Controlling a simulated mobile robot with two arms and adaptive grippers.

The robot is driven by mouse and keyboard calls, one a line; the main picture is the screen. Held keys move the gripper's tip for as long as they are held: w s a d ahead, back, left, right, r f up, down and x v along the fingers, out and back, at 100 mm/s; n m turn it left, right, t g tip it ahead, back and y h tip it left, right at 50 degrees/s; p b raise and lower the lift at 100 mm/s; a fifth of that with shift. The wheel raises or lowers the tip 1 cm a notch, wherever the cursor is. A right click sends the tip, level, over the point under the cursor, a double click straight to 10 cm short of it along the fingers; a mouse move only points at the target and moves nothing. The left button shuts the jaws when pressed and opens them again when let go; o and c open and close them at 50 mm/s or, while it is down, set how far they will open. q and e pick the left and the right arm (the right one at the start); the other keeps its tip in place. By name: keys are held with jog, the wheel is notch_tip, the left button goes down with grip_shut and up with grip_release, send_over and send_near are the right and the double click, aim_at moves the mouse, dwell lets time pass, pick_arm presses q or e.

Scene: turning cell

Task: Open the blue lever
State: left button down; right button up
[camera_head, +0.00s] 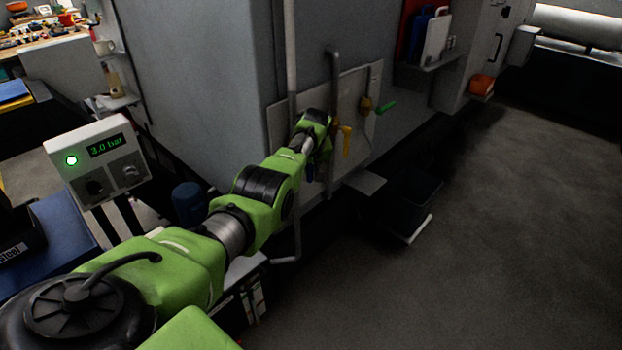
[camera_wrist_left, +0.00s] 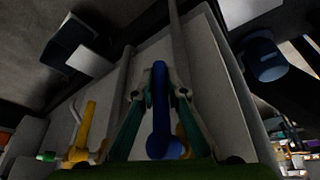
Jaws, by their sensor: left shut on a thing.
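The blue lever (camera_wrist_left: 159,105) stands in the middle of the left wrist view, in front of a pale panel. My left gripper (camera_wrist_left: 160,88) has a finger on each side of it and is shut on it. In the head view my left arm reaches to the panel, and the gripper (camera_head: 317,150) is partly hidden behind my own wrist. Only a small dark blue bit of the lever (camera_head: 310,172) shows there. My right gripper is in neither view.
A yellow lever (camera_head: 346,141) and a green lever (camera_head: 385,108) are on the same panel (camera_head: 362,150), right of the gripper. Vertical grey pipes run beside them. A display (camera_head: 107,146) reads 3.0 bar with a lit green lamp. The floor at right is clear.

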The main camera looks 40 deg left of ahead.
pick_arm(q)
jog(key=shift+s+f+g+b, duration=0.1)
jog(key=shift+s+g+b, duration=0.05)
jog(key=shift+g+b, duration=0.2)
dwell(0.3)
jog(key=c, duration=2)
grip_release()
jog(key=shift+v, duration=0.95)
jog(key=v, duration=1)
jog(key=shift+s, duration=0.1)
